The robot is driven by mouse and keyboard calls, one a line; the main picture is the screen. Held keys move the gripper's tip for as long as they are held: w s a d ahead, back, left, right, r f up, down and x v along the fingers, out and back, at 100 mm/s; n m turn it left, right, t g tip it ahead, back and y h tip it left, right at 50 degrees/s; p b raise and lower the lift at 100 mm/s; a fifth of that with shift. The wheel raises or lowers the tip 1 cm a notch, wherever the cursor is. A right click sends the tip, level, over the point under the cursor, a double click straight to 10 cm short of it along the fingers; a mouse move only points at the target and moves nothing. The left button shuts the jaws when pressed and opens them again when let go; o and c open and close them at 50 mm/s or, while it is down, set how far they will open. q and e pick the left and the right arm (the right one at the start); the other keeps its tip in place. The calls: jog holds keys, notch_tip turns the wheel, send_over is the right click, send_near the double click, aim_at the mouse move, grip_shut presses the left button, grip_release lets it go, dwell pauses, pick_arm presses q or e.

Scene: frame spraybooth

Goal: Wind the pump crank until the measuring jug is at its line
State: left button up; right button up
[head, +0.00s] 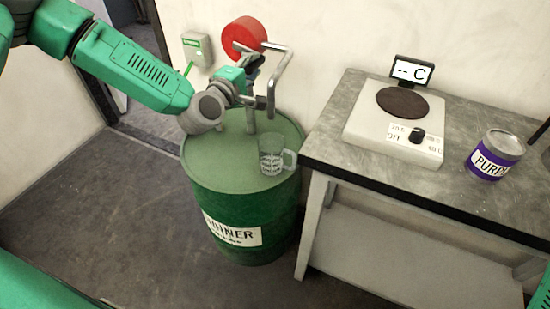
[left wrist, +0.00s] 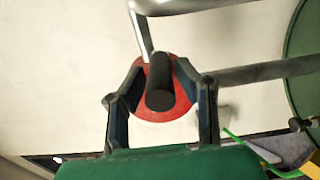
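The clear measuring jug (head: 272,155) stands upright on the lid of the green drum (head: 232,200); its level is too small to read. The bent metal pump crank (head: 283,72) rises above the drum. My left gripper (head: 250,72) is at the crank's grip end, partly hidden behind its own wrist. In the left wrist view, the crank's dark grip (left wrist: 160,85) lies between the two fingers of my left gripper (left wrist: 160,75). A gap shows on the grip's left side, and I cannot tell whether the fingers press on it. My right gripper is not in view.
A grey table (head: 350,160) stands right of the drum, close to the jug. It bears a hotplate (head: 400,118) with a display (head: 411,70) and a purple tin (head: 495,155). A red round thing (head: 243,36) and a green-white box (head: 196,48) are on the wall behind.

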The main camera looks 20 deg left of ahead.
pick_arm(q)
jog(key=shift+s+f, duration=0.1)
jog(key=shift+s, duration=0.05)
dwell(0.4)
jog(key=c, duration=0.7)
jog(key=shift+f+b, duration=0.1)
jog(key=shift+b, duration=0.2)
jog(key=shift+a+f, duration=0.15)
jog(key=shift+f, duration=0.1)
jog(key=a+f+b, duration=0.4)
jog(key=a+b, duration=0.1)
jog(key=a, duration=0.5)
jog(key=shift+w+a+f, duration=0.15)
jog(key=shift+w+f, duration=0.05)
jog(key=shift+w, duration=0.25)
